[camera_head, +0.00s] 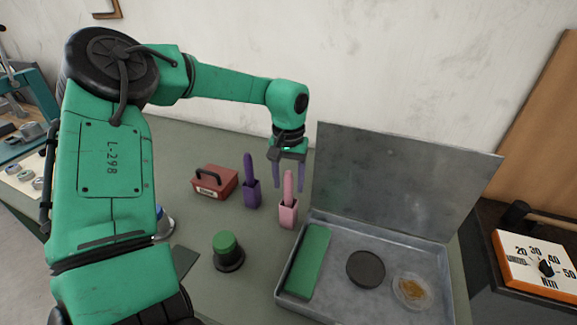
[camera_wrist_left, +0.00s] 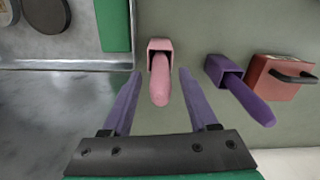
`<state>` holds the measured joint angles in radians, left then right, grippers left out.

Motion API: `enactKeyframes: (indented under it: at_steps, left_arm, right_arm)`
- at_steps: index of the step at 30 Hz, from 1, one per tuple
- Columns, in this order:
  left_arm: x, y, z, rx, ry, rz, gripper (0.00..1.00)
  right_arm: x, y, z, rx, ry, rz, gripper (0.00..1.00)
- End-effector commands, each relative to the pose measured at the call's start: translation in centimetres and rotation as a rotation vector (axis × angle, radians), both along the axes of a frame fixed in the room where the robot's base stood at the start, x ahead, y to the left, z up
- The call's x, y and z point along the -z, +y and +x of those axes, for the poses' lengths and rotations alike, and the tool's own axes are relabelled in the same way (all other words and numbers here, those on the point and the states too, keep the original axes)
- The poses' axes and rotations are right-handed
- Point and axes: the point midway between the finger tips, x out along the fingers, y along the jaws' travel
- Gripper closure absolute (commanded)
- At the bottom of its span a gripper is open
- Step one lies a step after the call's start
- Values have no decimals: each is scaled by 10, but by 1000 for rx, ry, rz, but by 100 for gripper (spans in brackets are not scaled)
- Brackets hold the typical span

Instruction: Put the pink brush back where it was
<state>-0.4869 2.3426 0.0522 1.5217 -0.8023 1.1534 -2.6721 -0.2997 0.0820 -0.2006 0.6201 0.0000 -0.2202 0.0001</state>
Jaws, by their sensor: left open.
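The pink brush (camera_head: 288,187) stands upright in a pink square holder (camera_head: 288,215) on the bench, just left of the metal case. In the left wrist view the pink brush (camera_wrist_left: 160,82) points toward the camera, with its lower end inside the pink holder (camera_wrist_left: 158,45). My left gripper (camera_head: 288,188) is open, with purple fingers pointing down. In the wrist view its fingertips (camera_wrist_left: 160,72) lie on either side of the brush, with gaps; I see no contact. My right gripper is not in view.
A purple brush in a purple holder (camera_head: 251,194) and a red box with a black handle (camera_head: 214,182) stand to the left. The open metal case (camera_head: 375,228) holds a green block (camera_head: 308,262), a dark disc (camera_head: 366,268) and a round dish (camera_head: 412,290). A green-topped knob (camera_head: 227,250) stands in front.

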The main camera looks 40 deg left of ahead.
Motion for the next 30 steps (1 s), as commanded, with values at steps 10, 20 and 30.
enactKeyframes:
  at_steps: [10,20,30]
  left_arm:
    - [-86,0,0,-1,-2,1,41]
    - [-99,0,0,1,0,-1,41]
    - [-98,0,0,1,1,0,41]
  right_arm:
    - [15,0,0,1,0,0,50]
    - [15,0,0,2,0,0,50]
    - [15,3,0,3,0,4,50]
